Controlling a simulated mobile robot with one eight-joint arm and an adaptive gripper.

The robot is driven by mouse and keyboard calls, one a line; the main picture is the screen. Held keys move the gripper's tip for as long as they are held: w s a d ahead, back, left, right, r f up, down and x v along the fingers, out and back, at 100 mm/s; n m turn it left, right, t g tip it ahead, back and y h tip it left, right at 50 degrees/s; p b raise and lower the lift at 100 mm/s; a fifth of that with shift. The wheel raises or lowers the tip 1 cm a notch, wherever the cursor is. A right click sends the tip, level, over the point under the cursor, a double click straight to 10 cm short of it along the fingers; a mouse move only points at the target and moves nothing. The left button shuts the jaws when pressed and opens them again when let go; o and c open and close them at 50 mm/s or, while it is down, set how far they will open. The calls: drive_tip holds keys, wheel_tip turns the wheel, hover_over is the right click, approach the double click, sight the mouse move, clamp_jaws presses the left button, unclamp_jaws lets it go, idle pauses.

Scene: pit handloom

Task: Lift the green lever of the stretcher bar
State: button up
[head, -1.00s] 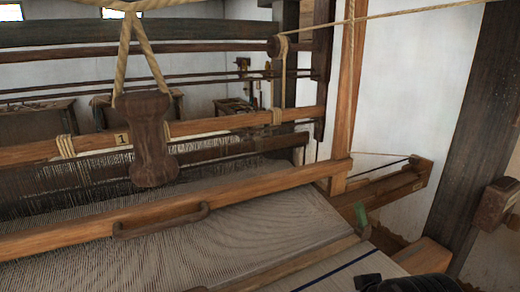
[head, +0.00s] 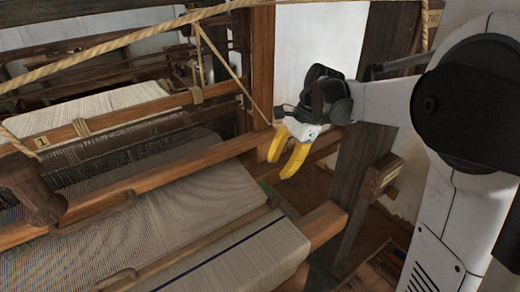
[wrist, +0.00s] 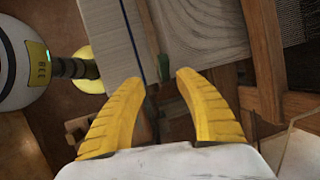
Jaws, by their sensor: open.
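The green lever (head: 267,189) shows only in small part in the head view, at the right edge of the cloth near the end of the stretcher bar (head: 200,240). In the wrist view the green lever (wrist: 151,76) is a small dark green piece seen between my fingertips. The stretcher bar (wrist: 146,30) runs up from it there. My gripper (head: 280,168) has two yellow fingers and is open and empty. It hangs above the lever and appears apart from it. The wrist view also shows my open gripper (wrist: 159,77). The lever's underside is hidden.
A wooden beam with a handle (head: 160,185) crosses the loom behind the stretcher bar. A thick rope (head: 110,45) spans the top. A wooden post (head: 262,70) stands close behind my gripper. The cloth roll (head: 245,255) lies in front.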

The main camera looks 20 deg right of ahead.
sight(267, 189)
drive_tip(key=shift+m, duration=0.5)
drive_tip(key=x, duration=0.7)
drive_tip(key=w+b+x, duration=0.1)
drive_tip(key=x, duration=0.2)
drive_tip(key=shift+d+f, duration=0.15)
drive_tip(key=shift+f, duration=0.15)
drive_tip(key=shift+s, duration=0.1)
clamp_jaws()
